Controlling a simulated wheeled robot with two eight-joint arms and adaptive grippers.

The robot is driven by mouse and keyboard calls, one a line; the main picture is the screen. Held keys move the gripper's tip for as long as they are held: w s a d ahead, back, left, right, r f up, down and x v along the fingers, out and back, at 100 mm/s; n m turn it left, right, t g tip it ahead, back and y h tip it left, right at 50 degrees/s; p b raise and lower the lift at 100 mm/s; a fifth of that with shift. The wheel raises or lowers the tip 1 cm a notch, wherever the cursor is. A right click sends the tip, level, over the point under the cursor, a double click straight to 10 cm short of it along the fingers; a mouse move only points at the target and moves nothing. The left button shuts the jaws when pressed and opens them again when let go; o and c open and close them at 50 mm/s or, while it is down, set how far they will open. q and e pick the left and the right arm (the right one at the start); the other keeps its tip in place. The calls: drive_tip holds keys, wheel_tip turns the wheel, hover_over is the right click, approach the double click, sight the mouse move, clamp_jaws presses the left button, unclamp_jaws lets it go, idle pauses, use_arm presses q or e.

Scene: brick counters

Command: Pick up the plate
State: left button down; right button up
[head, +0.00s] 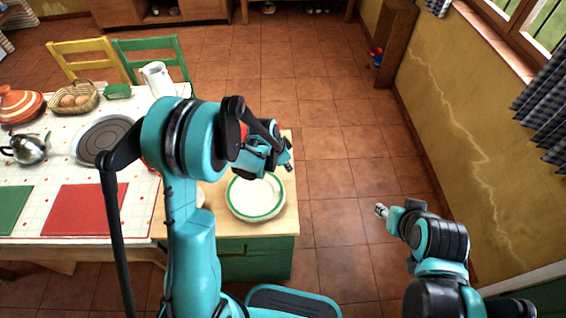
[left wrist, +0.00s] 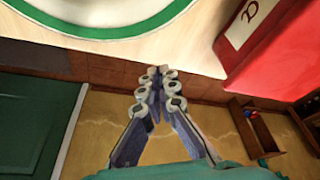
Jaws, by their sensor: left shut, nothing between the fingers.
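A white plate with a green ring (head: 256,196) lies near the front of a small wooden-topped cabinet, to the right of the tiled table. Part of it also shows at the top left of the left wrist view (left wrist: 100,22). My left gripper (head: 287,158) is shut and empty, just behind the plate's right side in the head view and apart from it. Its closed fingers also show in the left wrist view (left wrist: 155,84). My right gripper (head: 381,211) is over the floor to the right, far from the plate; its fingers are too small to judge.
A red box (left wrist: 275,50) stands on the cabinet top beside the plate, mostly hidden by my left arm in the head view. The tiled table (head: 142,205) holds a kettle (head: 27,148), a basket (head: 73,99) and a white pitcher (head: 157,79). Floor is clear to the right.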

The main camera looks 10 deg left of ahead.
sight(269, 183)
use_arm(q)
drive_tip(key=s+a, duration=0.2)
drive_tip(key=shift+s+a+f, duration=0.15)
drive_tip(key=shift+s+a, duration=0.15)
drive_tip(key=shift+s, duration=0.05)
drive_tip(key=shift+s+a, duration=0.1)
drive_tip(key=shift+s+a+b, duration=0.2)
drive_tip(key=shift+a+b, duration=0.05)
drive_tip(key=shift+b, duration=0.1)
drive_tip(key=s+a, duration=0.1)
drive_tip(key=s+a+b, duration=0.1)
drive_tip(key=s+a, duration=0.1)
drive_tip(key=shift+s+a, duration=0.15)
drive_tip(key=shift+s, duration=0.1)
drive_tip(key=shift+w, duration=0.1)
